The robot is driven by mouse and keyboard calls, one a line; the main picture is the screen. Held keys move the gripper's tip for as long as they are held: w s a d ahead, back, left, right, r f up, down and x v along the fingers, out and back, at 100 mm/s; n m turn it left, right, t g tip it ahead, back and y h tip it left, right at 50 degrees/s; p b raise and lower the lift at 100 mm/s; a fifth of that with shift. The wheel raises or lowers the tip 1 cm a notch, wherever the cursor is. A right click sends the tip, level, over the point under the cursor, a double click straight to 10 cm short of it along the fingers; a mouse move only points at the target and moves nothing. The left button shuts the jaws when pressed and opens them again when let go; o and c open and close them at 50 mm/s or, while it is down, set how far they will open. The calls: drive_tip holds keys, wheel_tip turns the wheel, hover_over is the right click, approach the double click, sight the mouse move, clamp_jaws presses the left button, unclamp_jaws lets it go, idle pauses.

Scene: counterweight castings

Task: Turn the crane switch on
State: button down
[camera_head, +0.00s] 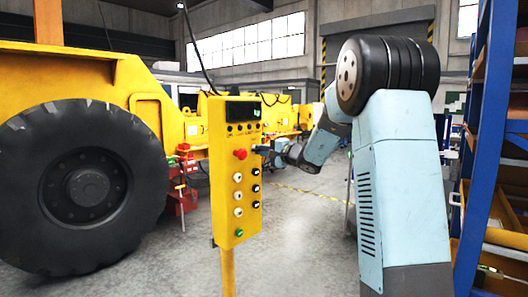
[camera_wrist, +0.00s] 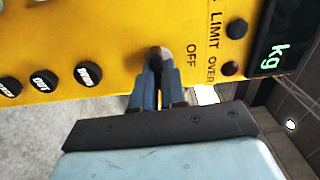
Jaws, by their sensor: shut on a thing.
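The yellow control panel (camera_head: 224,180) stands on a post in the head view and fills the top of the wrist view (camera_wrist: 115,65). My gripper (camera_head: 265,151) reaches its right-hand side, level with the red button (camera_head: 240,154). In the wrist view, my gripper (camera_wrist: 158,68) has its fingers close together on a small grey and dark switch (camera_wrist: 160,50) beside the word OFF. The fingers cover part of the switch, so its exact setting cannot be told. In the head view the switch is hidden behind the fingertips.
Black buttons (camera_wrist: 43,80) line the panel near the gripper, and a lit kg display (camera_wrist: 278,50) is at right. A huge wheel (camera_head: 85,188) of a yellow machine stands left; blue shelving (camera_head: 480,130) stands right. Floor between is clear.

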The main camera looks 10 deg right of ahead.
drive_tip(key=shift+a+f+m, duration=0.15)
drive_tip(key=shift+m, duration=0.15)
drive_tip(key=c, duration=1.2)
unclamp_jaws()
drive_tip(key=v, duration=1.4)
drive_tip(key=shift+w, duration=0.1)
